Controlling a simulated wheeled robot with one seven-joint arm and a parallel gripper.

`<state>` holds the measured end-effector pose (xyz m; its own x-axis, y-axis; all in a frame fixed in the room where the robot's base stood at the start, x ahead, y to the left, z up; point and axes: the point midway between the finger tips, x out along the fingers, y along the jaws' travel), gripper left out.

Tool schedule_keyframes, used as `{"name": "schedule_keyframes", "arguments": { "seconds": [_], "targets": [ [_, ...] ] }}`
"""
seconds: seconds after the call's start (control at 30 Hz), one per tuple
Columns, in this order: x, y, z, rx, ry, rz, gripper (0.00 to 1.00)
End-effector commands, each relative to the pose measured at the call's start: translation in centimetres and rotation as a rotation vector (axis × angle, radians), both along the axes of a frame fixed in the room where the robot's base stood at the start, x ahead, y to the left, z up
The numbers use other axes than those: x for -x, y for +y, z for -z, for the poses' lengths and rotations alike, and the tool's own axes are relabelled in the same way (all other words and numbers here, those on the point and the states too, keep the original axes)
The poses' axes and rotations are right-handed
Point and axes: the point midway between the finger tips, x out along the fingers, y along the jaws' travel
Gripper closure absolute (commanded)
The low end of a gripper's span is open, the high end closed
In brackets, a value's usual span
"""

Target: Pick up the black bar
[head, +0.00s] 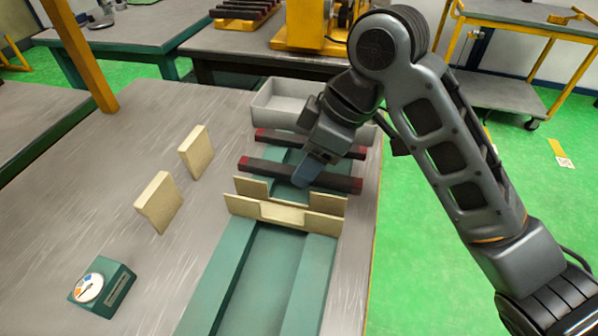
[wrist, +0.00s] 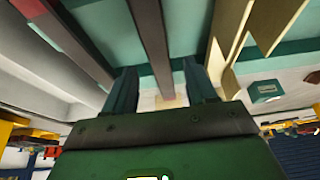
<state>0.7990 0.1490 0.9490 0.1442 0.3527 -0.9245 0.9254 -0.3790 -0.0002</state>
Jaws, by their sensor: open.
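Two black bars with dark red ends lie crosswise on a teal fixture (head: 275,265) in the head view: a nearer black bar (head: 265,169) and a farther black bar (head: 275,138). My gripper (head: 306,172) is open and points down at the nearer bar, covering part of its middle. In the wrist view, the nearer bar (wrist: 150,35) runs between the two open fingers of my gripper (wrist: 158,78), with gaps on both sides. The farther bar (wrist: 70,42) is outside the left finger. I cannot tell how deep the fingers reach around the bar.
Notched wooden plates (head: 285,213) stand across the fixture just nearer than the bars. A grey bin (head: 262,106) sits behind them. Two wooden blocks (head: 159,202) (head: 196,152) and a teal box with a dial (head: 103,287) stand on the left of the table (head: 60,190), with bare surface around.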

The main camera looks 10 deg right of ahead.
Motion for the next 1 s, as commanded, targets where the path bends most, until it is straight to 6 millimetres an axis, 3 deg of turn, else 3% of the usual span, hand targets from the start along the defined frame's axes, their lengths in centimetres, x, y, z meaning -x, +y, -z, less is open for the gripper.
{"name": "schedule_keyframes", "arguments": {
  "seconds": [0.17,0.43,1.0],
  "targets": [
    [-0.2,0.6,1.7,0.000,0.000,0.001,0.44],
    [-0.2,0.7,1.8,-0.002,-0.001,0.000,0.45],
    [-0.2,0.7,1.8,-0.002,-0.001,0.000,0.99]
  ]
}}
